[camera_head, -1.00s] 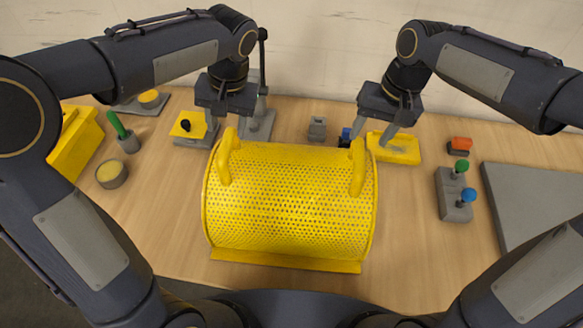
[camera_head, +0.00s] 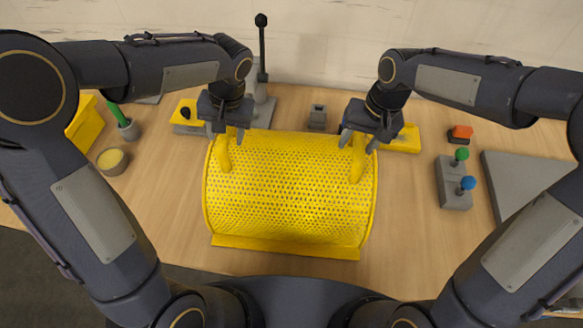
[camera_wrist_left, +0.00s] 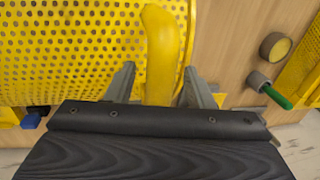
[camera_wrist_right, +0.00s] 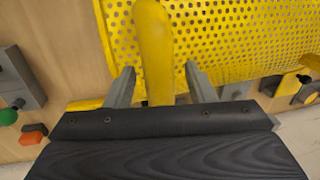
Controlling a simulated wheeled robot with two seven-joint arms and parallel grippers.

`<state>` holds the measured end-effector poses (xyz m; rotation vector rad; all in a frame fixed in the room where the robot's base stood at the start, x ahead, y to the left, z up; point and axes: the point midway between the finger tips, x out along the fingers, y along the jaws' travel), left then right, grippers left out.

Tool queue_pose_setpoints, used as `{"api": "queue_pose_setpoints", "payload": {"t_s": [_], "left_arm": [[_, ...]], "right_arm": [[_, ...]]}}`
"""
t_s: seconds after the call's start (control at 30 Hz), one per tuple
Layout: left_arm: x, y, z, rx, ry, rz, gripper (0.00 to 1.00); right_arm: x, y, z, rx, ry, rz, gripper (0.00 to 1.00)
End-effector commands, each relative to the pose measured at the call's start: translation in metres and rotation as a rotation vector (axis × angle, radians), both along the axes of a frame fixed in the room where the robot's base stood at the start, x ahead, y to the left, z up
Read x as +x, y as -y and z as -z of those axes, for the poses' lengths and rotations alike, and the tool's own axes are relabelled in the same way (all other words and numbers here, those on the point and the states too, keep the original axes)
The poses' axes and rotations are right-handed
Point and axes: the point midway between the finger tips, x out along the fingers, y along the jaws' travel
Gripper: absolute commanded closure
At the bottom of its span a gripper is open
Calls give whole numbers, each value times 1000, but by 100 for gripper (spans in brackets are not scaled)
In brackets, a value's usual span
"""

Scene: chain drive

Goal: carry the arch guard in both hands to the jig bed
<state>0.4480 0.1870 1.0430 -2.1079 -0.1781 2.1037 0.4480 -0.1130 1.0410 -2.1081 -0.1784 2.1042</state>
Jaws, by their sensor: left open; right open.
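The yellow perforated arch guard (camera_head: 290,195) stands on the wooden table in front of me, with a yellow handle at each end. My left gripper (camera_head: 225,135) is open at the left handle (camera_head: 223,158). In the left wrist view that handle (camera_wrist_left: 163,45) lies between the spread fingers, with gaps on both sides. My right gripper (camera_head: 358,142) is open at the right handle (camera_head: 357,165). In the right wrist view that handle (camera_wrist_right: 153,45) lies between the open fingers. A flat grey slab (camera_head: 520,175), which looks like the jig bed, lies at the right.
A grey block with green and blue knobs (camera_head: 453,185) stands between guard and slab. An orange-topped piece (camera_head: 460,132) is behind it. A round tin (camera_head: 112,162) and a green-handled tool in a cup (camera_head: 128,130) stand left. A small grey block (camera_head: 317,115) is behind the guard.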

Motion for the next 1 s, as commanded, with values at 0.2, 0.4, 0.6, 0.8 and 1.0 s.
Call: {"api": "queue_pose_setpoints", "payload": {"t_s": [0.2,0.4,0.6,0.8,1.0], "left_arm": [[0,0,2,0,1,0,52],[0,-1,2,0,1,0,65],[0,-1,2,0,1,0,91],[0,0,2,0,1,0,100],[0,0,2,0,1,0,100]], "right_arm": [[0,0,2,0,1,1,50],[0,0,2,0,1,1,63],[0,0,2,0,1,1,90],[0,0,2,0,1,1,100],[0,0,2,0,1,1,100]]}}
